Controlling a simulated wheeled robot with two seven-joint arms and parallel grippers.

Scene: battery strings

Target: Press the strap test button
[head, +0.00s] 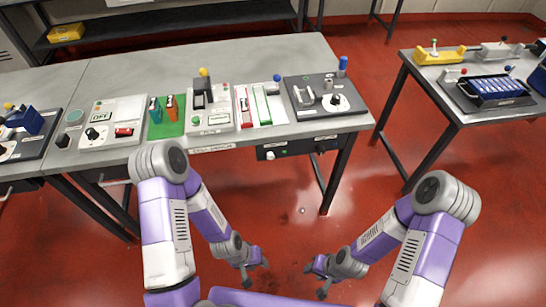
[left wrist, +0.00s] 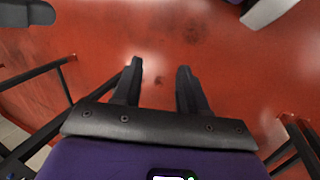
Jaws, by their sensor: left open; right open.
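Several devices with buttons stand on the grey bench; I cannot tell for certain which button is the strap test button. A white-grey unit (head: 216,123) near the bench's front edge has a small green button (head: 196,121) and a black block with a yellow knob on it. A dark box (head: 290,147) under the bench's front edge carries a pale round button (head: 270,155). My left gripper (head: 257,275) is open and empty, low in front of the bench; its parted fingers show in the left wrist view (left wrist: 160,68). My right gripper (head: 314,282) is open and empty, also low.
The grey bench (head: 270,55) also holds a dark plate (head: 300,98) with a dial and a blue-topped lever, and a white panel (head: 110,108) with knobs. A second table (head: 428,72) at the right carries a blue battery tray (head: 495,88). Red floor is free around my grippers.

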